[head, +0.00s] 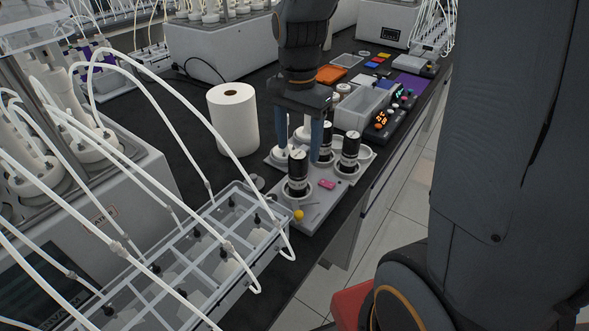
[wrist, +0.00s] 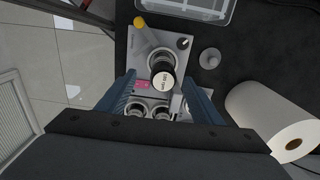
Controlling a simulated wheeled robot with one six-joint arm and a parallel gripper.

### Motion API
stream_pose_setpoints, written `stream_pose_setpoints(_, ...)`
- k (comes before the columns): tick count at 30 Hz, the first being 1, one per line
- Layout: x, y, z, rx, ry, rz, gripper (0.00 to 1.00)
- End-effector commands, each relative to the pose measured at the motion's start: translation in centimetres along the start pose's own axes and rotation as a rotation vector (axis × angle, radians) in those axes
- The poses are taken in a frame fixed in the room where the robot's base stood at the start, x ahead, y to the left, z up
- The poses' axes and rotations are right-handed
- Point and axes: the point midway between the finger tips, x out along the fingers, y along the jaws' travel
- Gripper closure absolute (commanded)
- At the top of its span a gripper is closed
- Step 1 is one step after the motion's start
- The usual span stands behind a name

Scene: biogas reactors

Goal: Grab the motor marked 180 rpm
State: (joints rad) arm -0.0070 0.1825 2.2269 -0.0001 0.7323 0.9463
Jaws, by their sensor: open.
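Three black motors with white-banded tops stand upright in a light grey holder (head: 318,203): a front one (head: 298,180), a right one (head: 348,152) and a back one (head: 326,142) partly hidden by a finger. In the wrist view, a motor (wrist: 163,76) shows a white round top with printed text ending in "rpm"; its number is too small to read surely. My gripper (head: 300,153) points down over the holder, its blue fingers apart and empty. In the wrist view, my gripper (wrist: 161,86) has that motor between its fingertips in the picture; contact is not visible.
A white paper roll (head: 233,120) stands left of the holder. A clear divided tray with tubes (head: 190,255) lies in front left. A yellow knob (head: 298,215) and pink tag (head: 327,184) are on the holder. A clear bin (head: 362,108) and black device (head: 382,122) stand behind right.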

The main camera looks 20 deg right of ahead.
Motion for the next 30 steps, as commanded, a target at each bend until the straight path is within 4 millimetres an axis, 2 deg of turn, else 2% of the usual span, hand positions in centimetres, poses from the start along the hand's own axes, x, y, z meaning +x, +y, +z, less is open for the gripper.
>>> stream_pose_setpoints(7, 1.8, -0.3, -0.4, 0.006, 0.0, 0.0, 0.4)
stream_pose_setpoints(17, 3.2, -0.7, -0.4, 0.005, -0.001, 0.001, 0.4)
stream_pose_setpoints(30, 6.8, -0.7, -0.7, 0.004, -0.003, 0.004, 0.4)
